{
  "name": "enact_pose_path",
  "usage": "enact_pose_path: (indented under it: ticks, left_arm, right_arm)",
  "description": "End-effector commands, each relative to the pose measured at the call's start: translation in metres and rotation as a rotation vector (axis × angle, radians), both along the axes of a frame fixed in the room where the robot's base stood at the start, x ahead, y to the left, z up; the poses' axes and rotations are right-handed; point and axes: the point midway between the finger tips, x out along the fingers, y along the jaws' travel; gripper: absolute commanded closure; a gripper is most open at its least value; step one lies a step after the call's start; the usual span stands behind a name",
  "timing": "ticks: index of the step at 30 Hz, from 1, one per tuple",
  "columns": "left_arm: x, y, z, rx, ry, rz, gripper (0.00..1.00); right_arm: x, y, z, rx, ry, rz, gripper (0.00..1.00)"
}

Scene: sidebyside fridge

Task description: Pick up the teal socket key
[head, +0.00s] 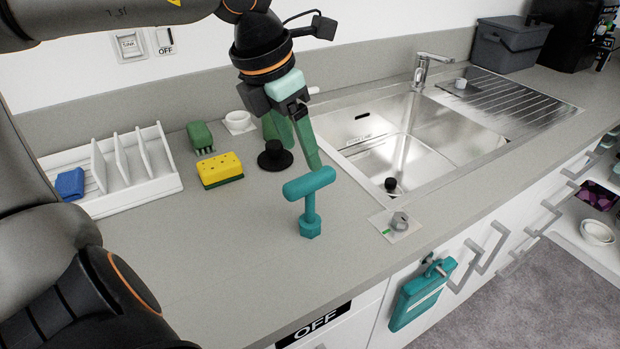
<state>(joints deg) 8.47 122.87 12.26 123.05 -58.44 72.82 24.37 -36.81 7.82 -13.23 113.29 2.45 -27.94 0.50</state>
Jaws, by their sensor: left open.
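The teal socket key (310,203) stands upright on the grey counter, left of the sink's front corner. It has a thick T-bar handle on top, a thin shaft and a hexagonal foot. My left gripper (298,155) points down from above, with green fingers. It is open and empty, and in the picture its fingertips are just above and behind the key's T-bar. I cannot tell the exact gap in depth. My right gripper is not in view.
A black knob-like stopper (275,156), a yellow sponge (220,170) and a green brush (199,135) are left of the gripper. A white rack (120,170) stands farther left. The steel sink (410,130) is at right. A metal fitting (398,223) sits right of the key.

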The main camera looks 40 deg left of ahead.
Motion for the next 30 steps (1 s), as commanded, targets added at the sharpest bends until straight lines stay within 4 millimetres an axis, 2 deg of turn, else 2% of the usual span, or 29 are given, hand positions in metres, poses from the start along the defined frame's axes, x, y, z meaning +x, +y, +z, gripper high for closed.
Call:
enact_pose_path:
  ticks: [1, 6, 14, 21, 25, 30]
  left_arm:
    - [0.002, -0.001, -0.012, 0.000, 0.006, -0.002, 0.30]
    - [0.011, -0.002, -0.041, 0.000, 0.006, -0.002, 0.30]
    - [0.017, -0.004, -0.060, -0.001, 0.004, -0.001, 0.30]
    - [0.025, -0.006, -0.093, 0.000, 0.007, -0.002, 0.30]
    - [0.028, -0.006, -0.102, -0.001, 0.004, -0.001, 0.30]
    - [0.029, -0.007, -0.103, -0.001, 0.001, -0.002, 0.30]
  right_arm:
    - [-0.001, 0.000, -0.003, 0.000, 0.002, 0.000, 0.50]
    - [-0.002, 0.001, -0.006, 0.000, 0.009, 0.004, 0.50]
    - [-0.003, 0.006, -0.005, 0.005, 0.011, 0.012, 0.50]
    - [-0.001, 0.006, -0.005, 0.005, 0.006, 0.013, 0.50]
    - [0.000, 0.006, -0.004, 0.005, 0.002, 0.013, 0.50]
    - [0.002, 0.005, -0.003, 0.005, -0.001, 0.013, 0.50]
